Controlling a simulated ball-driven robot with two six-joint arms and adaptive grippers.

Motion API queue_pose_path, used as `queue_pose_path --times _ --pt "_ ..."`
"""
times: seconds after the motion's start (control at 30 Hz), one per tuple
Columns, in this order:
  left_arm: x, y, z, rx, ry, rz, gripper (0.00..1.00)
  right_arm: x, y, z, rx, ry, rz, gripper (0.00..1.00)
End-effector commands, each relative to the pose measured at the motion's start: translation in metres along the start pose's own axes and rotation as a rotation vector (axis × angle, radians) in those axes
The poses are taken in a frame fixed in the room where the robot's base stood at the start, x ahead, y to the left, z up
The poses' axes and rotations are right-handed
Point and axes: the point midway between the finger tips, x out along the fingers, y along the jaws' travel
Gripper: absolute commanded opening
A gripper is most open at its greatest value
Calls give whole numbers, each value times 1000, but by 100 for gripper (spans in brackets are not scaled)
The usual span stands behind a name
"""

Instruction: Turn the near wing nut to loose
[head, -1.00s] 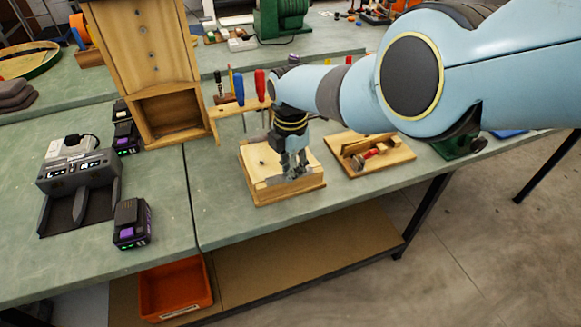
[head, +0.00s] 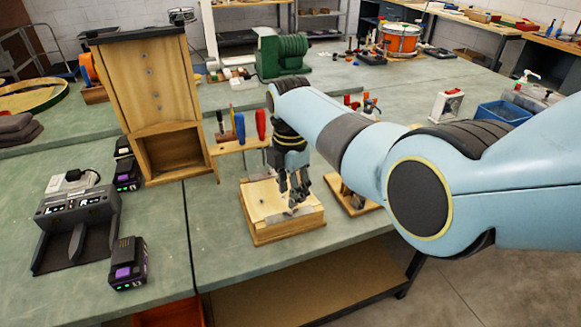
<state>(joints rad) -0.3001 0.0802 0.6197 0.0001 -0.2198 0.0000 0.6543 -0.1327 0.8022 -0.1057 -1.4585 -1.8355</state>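A square wooden box (head: 262,234) with a pale top sits on the green bench in the middle of the head view. My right gripper (head: 296,202) points down over the right part of its top, with its dark fingers at or just above the surface. I cannot tell how far apart the fingers are or whether they hold anything. I cannot make out the near wing nut; the fingers may hide it. A small grey plate or strip lies on the box top around the fingertips. My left gripper is not in view.
A tall wooden cabinet (head: 150,85) stands at the left behind the box. A wooden rack with screwdrivers (head: 240,146) is just behind the box. A charger (head: 78,222) and a battery (head: 128,264) are at the left. My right arm partly covers a wooden board (head: 345,200).

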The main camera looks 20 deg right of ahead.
Motion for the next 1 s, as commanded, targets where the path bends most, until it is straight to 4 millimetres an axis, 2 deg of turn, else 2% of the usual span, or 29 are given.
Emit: queue_pose_path --times 0.1,0.2,0.4,0.87,0.93,1.0 --pt "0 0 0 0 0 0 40 -26 0 0 0 0 3 36" --pt "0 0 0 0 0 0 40 -44 0 0 0 0 0 36" --pt "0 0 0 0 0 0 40 -62 -1 0 0 0 -2 36" --pt "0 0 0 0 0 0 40 -63 -1 0 0 0 -3 36" --pt "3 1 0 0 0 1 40 -56 -4 -1 0 3 -11 36" --pt "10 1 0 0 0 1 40 -37 -15 -4 1 9 -33 36"
